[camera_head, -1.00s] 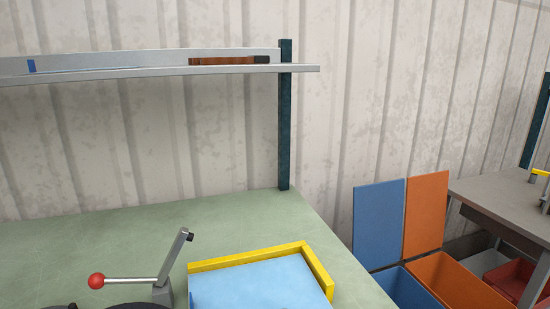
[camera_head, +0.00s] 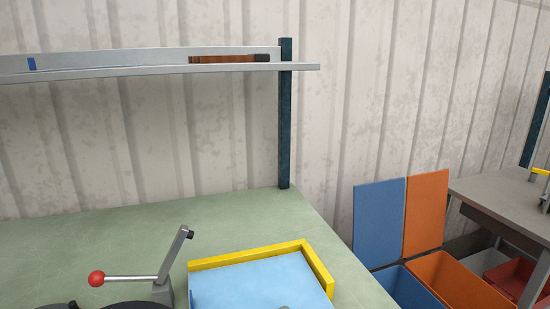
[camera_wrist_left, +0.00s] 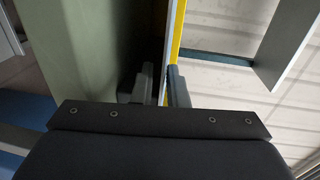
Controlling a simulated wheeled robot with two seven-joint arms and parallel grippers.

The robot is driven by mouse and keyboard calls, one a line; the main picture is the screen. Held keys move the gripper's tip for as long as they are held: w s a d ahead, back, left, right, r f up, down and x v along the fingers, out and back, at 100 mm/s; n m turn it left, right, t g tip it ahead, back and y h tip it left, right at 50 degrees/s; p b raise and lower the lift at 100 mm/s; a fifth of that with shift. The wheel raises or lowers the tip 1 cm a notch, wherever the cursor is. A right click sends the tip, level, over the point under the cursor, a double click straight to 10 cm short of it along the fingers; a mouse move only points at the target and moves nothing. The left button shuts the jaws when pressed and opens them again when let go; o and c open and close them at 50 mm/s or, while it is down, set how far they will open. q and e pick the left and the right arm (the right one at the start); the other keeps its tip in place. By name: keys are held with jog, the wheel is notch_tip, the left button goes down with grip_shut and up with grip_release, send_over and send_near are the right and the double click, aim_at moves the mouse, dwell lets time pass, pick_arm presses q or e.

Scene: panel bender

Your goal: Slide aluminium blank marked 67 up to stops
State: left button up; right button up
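A light-blue flat surface (camera_head: 262,283) lies inside an L-shaped yellow edge (camera_head: 250,256) at the bottom of the head view; its front is cut off. I see no number 67, and cannot tell whether this surface is the blank or the bed under it. In the left wrist view, my left gripper (camera_wrist_left: 160,85) has its two fingers apart, with a narrow gap between them. A thin pale strip (camera_wrist_left: 168,30) runs up from this gap beside a yellow strip (camera_wrist_left: 179,30); I cannot tell whether the fingers touch it. My right gripper is not in view.
A lever with a red knob (camera_head: 96,278) stands left of the blue surface. A shelf (camera_head: 150,73) with a brown bar (camera_head: 230,59) hangs above the green bench (camera_head: 120,236). Blue (camera_head: 410,287) and orange bins (camera_head: 462,284) stand right of the bench. The bench behind the yellow edge is clear.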

pick_arm(q)
jog(key=o, duration=0.4)
